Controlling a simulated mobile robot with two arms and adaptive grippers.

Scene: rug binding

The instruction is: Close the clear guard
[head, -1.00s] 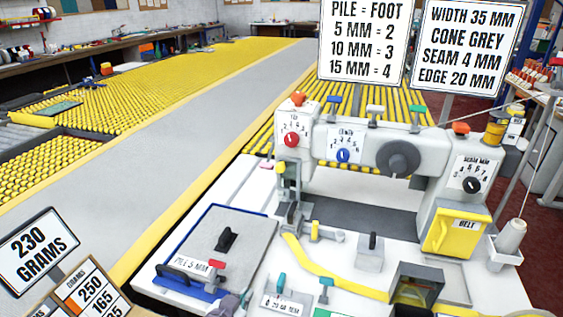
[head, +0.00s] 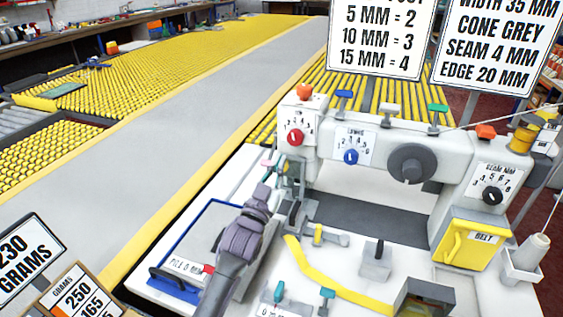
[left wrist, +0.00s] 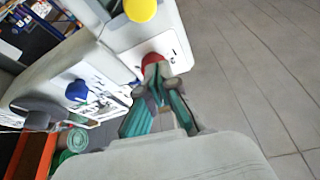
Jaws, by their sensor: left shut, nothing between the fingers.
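The white binding machine (head: 345,185) stands at the right in the head view. The clear guard is hard to make out; a pale see-through patch (head: 294,172) shows low at the machine's left end, partly behind my left gripper. I cannot tell its exact position. My left gripper (head: 284,168) is at that left end, below the red dial (head: 295,137). In the left wrist view its teal fingers (left wrist: 155,98) are shut and empty, pointing toward the red dial (left wrist: 152,60). My right gripper is out of view.
A grey board with a blue edge (head: 200,220) lies left of the machine. A yellow strip (head: 325,280), a small grey block (head: 376,262) and a dark-framed box (head: 425,297) are in front. Signs (head: 375,38) stand behind. A yellow-edged grey walkway (head: 165,140) runs left.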

